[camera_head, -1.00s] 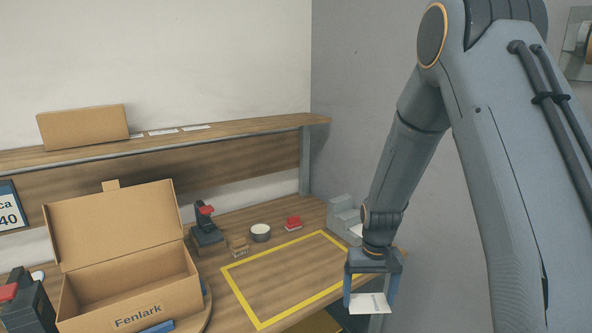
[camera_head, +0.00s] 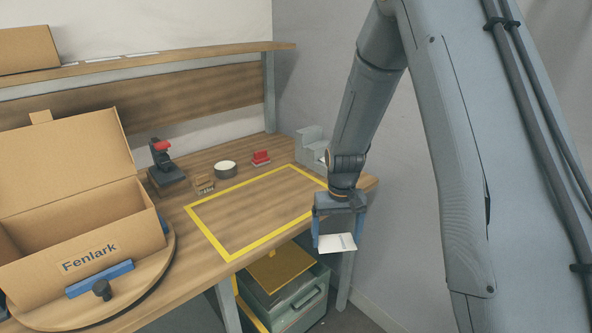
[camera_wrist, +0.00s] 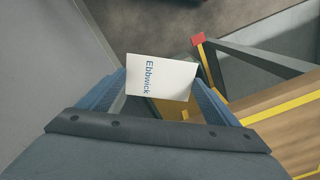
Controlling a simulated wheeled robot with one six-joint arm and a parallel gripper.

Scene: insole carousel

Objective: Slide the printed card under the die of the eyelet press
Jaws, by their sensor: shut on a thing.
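The printed card (camera_head: 338,243) is white, and its blue word "Ebbwick" shows in the wrist view (camera_wrist: 162,77). My gripper (camera_head: 337,238) is shut on the card, with a blue finger at each side of it. The card is held in the air off the right front edge of the bench. A small black press with a red top (camera_head: 166,166), which looks like the eyelet press, stands at the back of the bench, left of and well away from my gripper. Its die is too small to make out.
An open carton marked Fenlark (camera_head: 90,262) sits on a round turntable (camera_head: 120,297) at left. A yellow outline (camera_head: 228,258) frames clear bench top. Behind it are a small holder (camera_head: 204,184), a round tin (camera_head: 225,169) and a red stamp (camera_head: 261,158). A drawer unit (camera_head: 297,302) stands below.

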